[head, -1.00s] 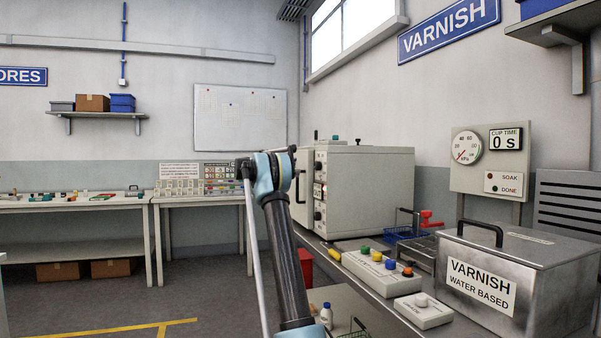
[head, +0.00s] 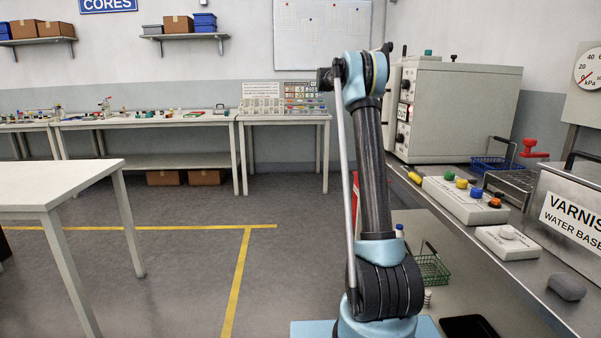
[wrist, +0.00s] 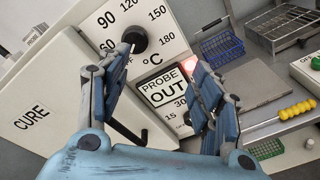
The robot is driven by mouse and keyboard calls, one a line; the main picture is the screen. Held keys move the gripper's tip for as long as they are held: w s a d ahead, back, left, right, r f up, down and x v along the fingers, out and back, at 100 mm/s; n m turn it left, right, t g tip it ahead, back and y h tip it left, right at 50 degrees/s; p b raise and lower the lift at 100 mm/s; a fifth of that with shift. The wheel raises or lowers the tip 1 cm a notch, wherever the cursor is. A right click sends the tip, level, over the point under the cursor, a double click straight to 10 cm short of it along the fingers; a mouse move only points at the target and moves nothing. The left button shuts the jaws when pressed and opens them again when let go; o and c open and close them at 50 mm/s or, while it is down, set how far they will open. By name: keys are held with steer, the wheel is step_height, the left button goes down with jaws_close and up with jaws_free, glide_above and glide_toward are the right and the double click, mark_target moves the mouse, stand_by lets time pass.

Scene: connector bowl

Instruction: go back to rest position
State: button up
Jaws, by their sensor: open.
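My gripper (wrist: 160,98) shows in the wrist view with its two blue fingers spread apart and nothing between them. Beyond the fingers is the front of the cure oven (wrist: 60,85), with a temperature dial and a "PROBE OUT" panel (wrist: 170,92). I cannot tell the distance between fingers and panel. In the head view my arm (head: 375,170) stands folded upright in the middle, in front of the oven (head: 465,110); the gripper itself is hidden there.
On the right bench are a blue wire basket (head: 492,163), a control box with coloured buttons (head: 465,200) and the varnish tank (head: 575,210). A green basket (head: 432,268) is lower down. A white table (head: 65,185) stands left; the floor between (head: 185,255) is clear.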

steer(key=s+a+f+m+y, duration=0.1)
steer(key=s+a+f+y, duration=0.3)
steer(key=s, duration=0.8)
steer(key=s+d+f+m+y, duration=0.1)
steer(key=s+f+m+y, duration=0.1)
steer(key=s+f, duration=0.65)
steer(key=s+a+f+m+y, duration=0.1)
steer(key=s+a+f+y, duration=0.15)
steer(key=s, duration=1.15)
steer(key=s+a+f+m+y, duration=0.1)
steer(key=s+a+f, duration=0.3)
steer(key=s+f, duration=0.5)
steer(key=s+a+f+m+t+y, duration=0.1)
steer(key=s+a+f+y, duration=0.3)
steer(key=s+f, duration=0.5)
steer(key=s+a+f+m+y, duration=0.3)
steer(key=s+a+f, duration=0.3)
steer(key=s+f, duration=0.4)
steer(key=shift+s+a, duration=0.15)
steer(key=shift+s, duration=0.4)
steer(key=shift+w+f, duration=0.25)
steer(key=shift+w, duration=0.2)
